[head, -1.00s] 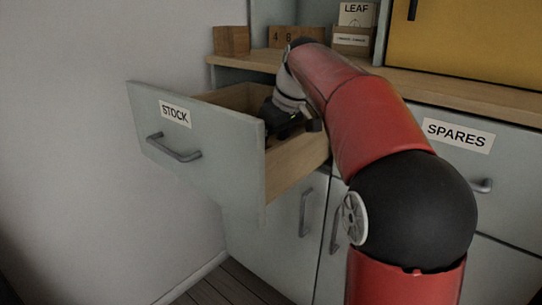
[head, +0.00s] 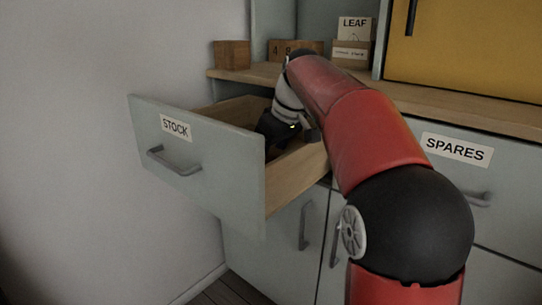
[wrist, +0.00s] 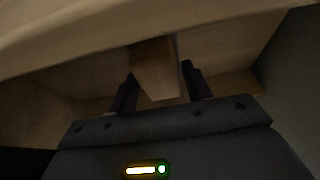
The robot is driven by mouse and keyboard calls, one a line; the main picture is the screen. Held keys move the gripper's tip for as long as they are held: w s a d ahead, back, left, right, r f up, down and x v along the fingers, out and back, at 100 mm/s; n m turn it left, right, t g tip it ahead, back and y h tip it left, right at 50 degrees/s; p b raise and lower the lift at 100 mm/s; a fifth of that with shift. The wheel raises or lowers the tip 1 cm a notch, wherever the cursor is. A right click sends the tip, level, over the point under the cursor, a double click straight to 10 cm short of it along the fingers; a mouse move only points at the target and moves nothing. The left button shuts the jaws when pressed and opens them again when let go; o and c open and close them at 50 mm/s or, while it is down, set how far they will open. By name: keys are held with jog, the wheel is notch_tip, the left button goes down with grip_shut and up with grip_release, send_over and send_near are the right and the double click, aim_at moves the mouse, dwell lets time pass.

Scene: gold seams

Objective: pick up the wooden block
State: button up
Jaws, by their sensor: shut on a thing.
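The wooden block (wrist: 155,82) is light brown and shows between the two dark fingers of my gripper (wrist: 158,70) in the wrist view. The gripper is shut on it, with a finger at each side; the block's far end is hard to make out in the dim light. In the head view my gripper (head: 275,132) reaches down inside the open STOCK drawer (head: 200,153). The drawer front and my arm hide the fingertips and the block there.
A brown wooden cube (head: 232,54), a numbered wooden piece (head: 296,49) and a box labelled LEAF (head: 352,42) stand on the counter. The closed SPARES drawer (head: 457,150) is at the right. The drawer's walls surround my gripper closely.

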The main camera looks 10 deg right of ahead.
aim_at(272, 150)
notch_tip(272, 150, up, 19)
jog(key=p, duration=0.8)
jog(key=shift+f, duration=0.1)
jog(key=o, duration=0.4)
jog(key=c, duration=0.3)
jog(key=shift+s, duration=0.1)
